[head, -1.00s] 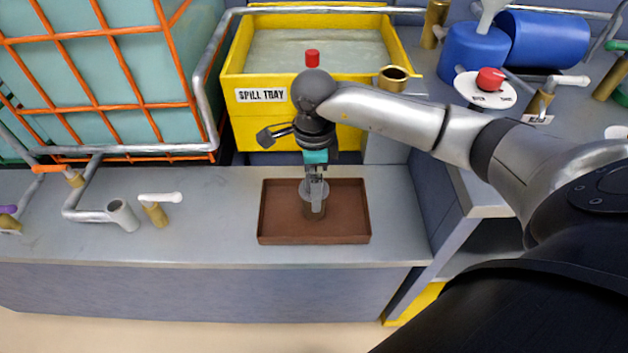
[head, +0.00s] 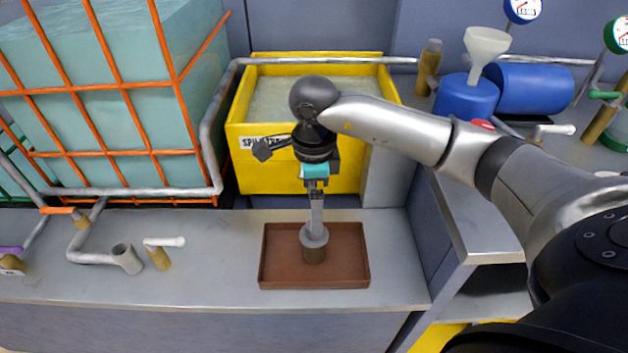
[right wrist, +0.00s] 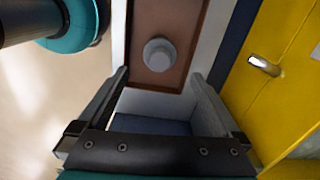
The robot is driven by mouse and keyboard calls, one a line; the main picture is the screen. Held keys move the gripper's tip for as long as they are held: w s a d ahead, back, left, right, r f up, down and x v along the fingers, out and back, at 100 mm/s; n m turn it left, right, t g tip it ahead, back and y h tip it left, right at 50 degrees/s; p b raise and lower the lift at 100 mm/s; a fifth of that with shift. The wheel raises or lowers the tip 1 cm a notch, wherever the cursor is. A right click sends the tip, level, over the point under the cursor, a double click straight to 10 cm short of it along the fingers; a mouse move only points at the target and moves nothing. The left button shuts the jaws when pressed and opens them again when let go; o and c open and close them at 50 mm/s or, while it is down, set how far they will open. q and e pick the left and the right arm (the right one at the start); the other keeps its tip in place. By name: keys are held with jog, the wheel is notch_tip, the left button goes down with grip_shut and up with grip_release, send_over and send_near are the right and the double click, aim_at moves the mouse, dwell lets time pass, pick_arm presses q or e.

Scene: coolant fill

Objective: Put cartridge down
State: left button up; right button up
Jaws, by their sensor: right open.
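The cartridge (head: 314,246) has a grey flanged top and a darker lower body. It stands upright in the brown tray (head: 281,277) on the grey bench. My right gripper (head: 316,222) points down just above and behind it in the head view. In the right wrist view the fingers of my right gripper (right wrist: 159,78) are spread wide with nothing between them. The cartridge (right wrist: 158,55) shows beyond the fingertips, in the brown tray (right wrist: 175,15). My left gripper is not in view.
A yellow spill tray (head: 245,165) stands behind the bench, partly hidden by my right arm. A caged teal tank (head: 95,120) and pipes with valves (head: 160,255) are at the left. Blue containers (head: 467,98) stand at the right.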

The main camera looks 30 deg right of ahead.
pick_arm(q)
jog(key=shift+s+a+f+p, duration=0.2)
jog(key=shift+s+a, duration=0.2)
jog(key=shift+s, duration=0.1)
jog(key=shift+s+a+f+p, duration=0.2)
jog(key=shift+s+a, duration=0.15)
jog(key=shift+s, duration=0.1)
pick_arm(e)
jog(key=shift+r, duration=1.9)
